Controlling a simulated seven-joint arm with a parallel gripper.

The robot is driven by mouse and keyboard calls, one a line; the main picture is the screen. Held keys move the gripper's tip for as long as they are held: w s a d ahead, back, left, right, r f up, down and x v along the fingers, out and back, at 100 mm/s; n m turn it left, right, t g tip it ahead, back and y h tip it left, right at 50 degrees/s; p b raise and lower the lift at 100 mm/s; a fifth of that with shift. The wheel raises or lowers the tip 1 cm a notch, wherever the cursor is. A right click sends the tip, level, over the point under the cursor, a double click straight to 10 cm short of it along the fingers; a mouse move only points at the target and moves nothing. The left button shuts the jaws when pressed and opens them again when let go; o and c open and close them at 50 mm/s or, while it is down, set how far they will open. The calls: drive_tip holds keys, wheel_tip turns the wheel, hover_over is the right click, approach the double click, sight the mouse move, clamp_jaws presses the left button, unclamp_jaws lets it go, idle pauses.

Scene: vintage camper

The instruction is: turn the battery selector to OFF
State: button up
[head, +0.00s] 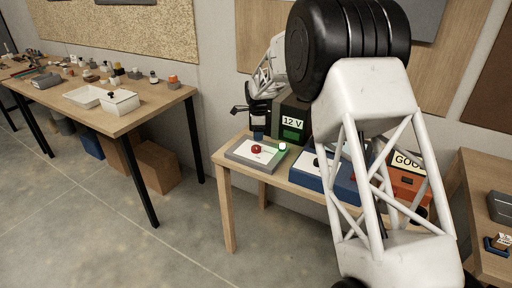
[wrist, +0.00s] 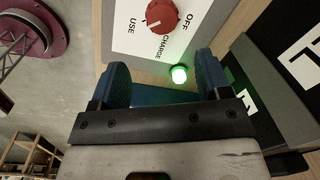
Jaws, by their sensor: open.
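The battery selector is a grey box with a white face plate (head: 240,154); it stands at the left end of the small wooden table. Its red round knob (head: 256,149) shows large at the top of the wrist view (wrist: 168,12), among the labels USE, CHARGE and OFF. The knob's pale mark points left, toward USE. A green lamp (head: 282,146) is lit at the box's edge and also shows in the wrist view (wrist: 179,74). My gripper (wrist: 162,70) is open and empty, its blue-padded fingers apart, short of the knob and not touching it.
A dark battery case marked 12 V (head: 292,122) stands behind the selector. A blue box (head: 315,178) and an orange-red unit marked GOOD (head: 409,181) are to the right, partly behind my arm. A longer cluttered table (head: 125,121) is at the left.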

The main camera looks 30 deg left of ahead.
sight(256, 147)
drive_tip(key=shift+a+f, duration=0.4)
drive_tip(key=shift+a, duration=0.15)
drive_tip(key=shift+f, duration=0.1)
drive_tip(key=shift+w+a+f, duration=0.1)
drive_tip(key=shift+f, duration=1.8)
drive_tip(key=shift+w+f, duration=0.1)
drive_tip(key=shift+f, duration=1.8)
drive_tip(key=c, duration=0.9)
